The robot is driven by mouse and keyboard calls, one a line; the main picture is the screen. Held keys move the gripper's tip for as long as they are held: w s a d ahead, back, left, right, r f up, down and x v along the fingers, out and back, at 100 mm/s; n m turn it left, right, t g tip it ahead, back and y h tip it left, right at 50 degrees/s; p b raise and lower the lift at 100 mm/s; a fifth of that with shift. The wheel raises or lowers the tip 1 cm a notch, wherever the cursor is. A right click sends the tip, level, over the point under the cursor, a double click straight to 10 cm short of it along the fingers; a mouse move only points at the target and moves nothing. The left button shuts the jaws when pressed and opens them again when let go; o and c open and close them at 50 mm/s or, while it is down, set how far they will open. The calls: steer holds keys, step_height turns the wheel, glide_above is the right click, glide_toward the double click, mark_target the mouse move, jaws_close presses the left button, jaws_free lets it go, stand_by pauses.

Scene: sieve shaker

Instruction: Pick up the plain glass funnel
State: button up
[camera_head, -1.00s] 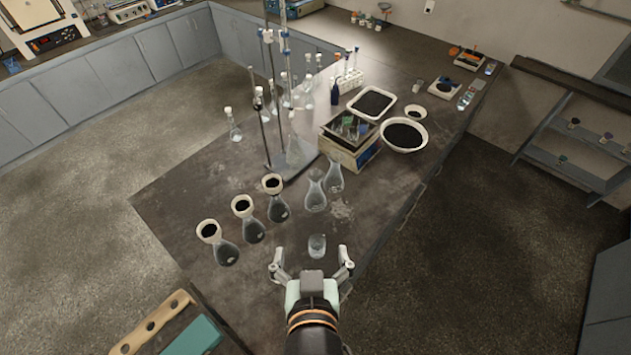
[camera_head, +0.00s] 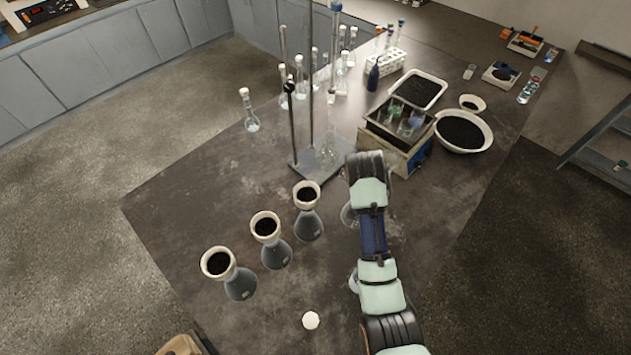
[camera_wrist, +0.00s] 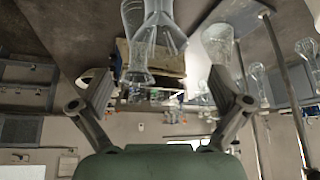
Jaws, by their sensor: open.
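My gripper (camera_wrist: 160,103) is open and empty in the wrist view, its two fingers wide apart. That view is upside down, with the bench along the top. Clear glassware with a flared end (camera_wrist: 137,75) shows between and beyond the fingers, overlapping another clear glass piece (camera_wrist: 165,35). I cannot tell surely which is the plain glass funnel. A third clear conical vessel (camera_wrist: 218,45) is near the right finger. In the head view my arm covers most of this spot; part of a clear glass vessel (camera_head: 348,213) shows beside it. My gripper is hidden there.
Three flasks with white-rimmed, black-filled funnels stand left of my arm: near (camera_head: 217,263), middle (camera_head: 265,226) and far (camera_head: 307,194). A rod stand (camera_head: 310,110), a box-like apparatus (camera_head: 390,155) and a white bowl (camera_head: 487,130) stand beyond. The bench front is mostly clear.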

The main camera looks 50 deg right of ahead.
steer(key=shift+s+d+f, duration=0.1)
steer(key=shift+d+f, duration=0.1)
steer(key=shift+f, duration=0.3)
steer(key=shift+s+d+f, duration=0.1)
steer(key=shift+d+f, duration=0.1)
steer(key=shift+f, duration=0.3)
steer(key=shift+w+b+x, duration=0.1)
steer(key=shift+b+x, duration=0.15)
steer(key=shift+x, duration=1.15)
steer(key=shift+w+b+x, duration=0.15)
steer(key=shift+b+x, duration=0.1)
steer(key=shift+x, duration=1.1)
steer(key=shift+a, duration=0.15)
steer(key=c, duration=1.2)
